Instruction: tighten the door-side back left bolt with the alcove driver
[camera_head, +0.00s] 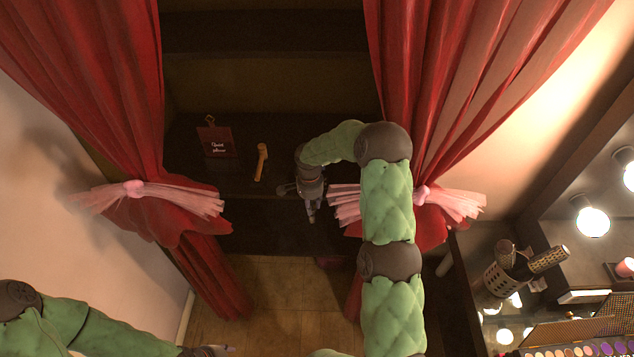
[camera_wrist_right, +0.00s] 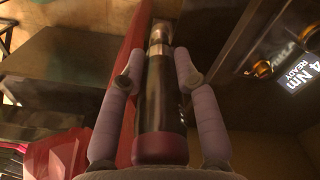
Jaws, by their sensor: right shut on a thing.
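My right gripper (camera_head: 312,214) is in front of the dark shelf in the curtained alcove. It is shut on the driver, which shows in the right wrist view as a dark cylinder (camera_wrist_right: 160,95) with a dark red end near the palm and a metal tip pointing away. The gripper's two padded fingers (camera_wrist_right: 158,85) lie along both sides of the driver. My left arm is at the lower left of the head view; its gripper (camera_head: 212,351) is only partly visible at the bottom edge. I cannot make out the door-side back left bolt.
A small sign (camera_head: 217,141) and an orange-yellow tool (camera_head: 261,162) are on the dark shelf. Red curtains (camera_head: 100,90) hang at both sides. In the wrist view, a lit panel reading "4 Nm READY" (camera_wrist_right: 300,75) is beside round brass pieces (camera_wrist_right: 262,68). A lit bulb mirror stands right.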

